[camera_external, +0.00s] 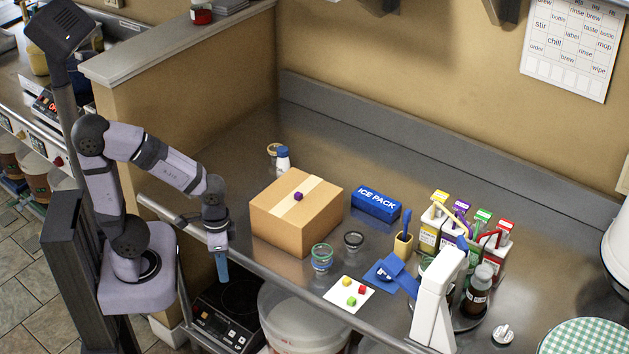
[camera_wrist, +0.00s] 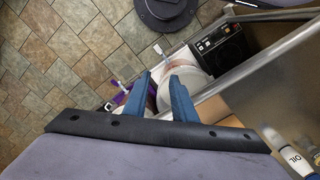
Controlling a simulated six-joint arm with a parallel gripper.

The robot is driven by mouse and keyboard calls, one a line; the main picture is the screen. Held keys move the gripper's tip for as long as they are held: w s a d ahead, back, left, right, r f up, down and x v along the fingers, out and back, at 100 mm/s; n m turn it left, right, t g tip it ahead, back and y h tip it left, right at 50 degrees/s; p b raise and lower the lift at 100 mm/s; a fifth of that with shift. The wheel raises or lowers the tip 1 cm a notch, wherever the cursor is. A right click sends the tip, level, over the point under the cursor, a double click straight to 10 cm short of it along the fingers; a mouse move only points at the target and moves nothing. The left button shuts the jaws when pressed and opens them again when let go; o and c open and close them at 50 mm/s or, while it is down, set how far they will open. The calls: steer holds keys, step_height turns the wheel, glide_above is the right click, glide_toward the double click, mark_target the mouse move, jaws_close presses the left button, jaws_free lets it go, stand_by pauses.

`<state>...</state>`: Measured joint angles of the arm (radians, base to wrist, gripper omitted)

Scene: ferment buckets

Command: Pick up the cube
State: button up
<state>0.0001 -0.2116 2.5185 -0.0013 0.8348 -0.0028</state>
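A small purple cube (camera_external: 298,196) sits on top of a closed cardboard box (camera_external: 290,228), on its pale tape strip. My gripper (camera_external: 222,272) points down to the left of the box, just outside the counter's front rail and apart from every cube. In the wrist view my gripper (camera_wrist: 159,88) has its two blue fingers apart with nothing held between them. No cube can be made out in the wrist view.
A white dispenser (camera_external: 437,302) and a bottle carrier stand to the right. A metal rail (camera_external: 275,287) edges the counter; below it is a cooktop (camera_external: 228,315).

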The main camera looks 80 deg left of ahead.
steer(key=w+a+r+m+y, duration=0.1)
steer(key=w+a+m+y, duration=0.2)
steer(key=a+m+y, duration=0.35)
steer(key=m+t+y, duration=0.2)
steer(key=m+t, duration=0.8)
steer(key=m, duration=1.2)
glide_toward(346, 280)
step_height(346, 280, up, 4)
steer(key=a, duration=0.3)
steer(key=shift+d+f+m+t+h, duration=0.4)
steer(key=shift+d+f+t, duration=0.25)
steer(key=shift+d, duration=0.25)
step_height(346, 280, down, 3)
steer(key=shift+a+r, duration=0.1)
steer(key=shift+a, duration=0.05)
steer(key=shift+f, duration=0.4)
steer(key=shift+p+x, duration=0.5)
steer(key=shift+x, duration=1)
steer(key=shift+p+x, duration=0.8)
steer(key=shift+x, duration=1.35)
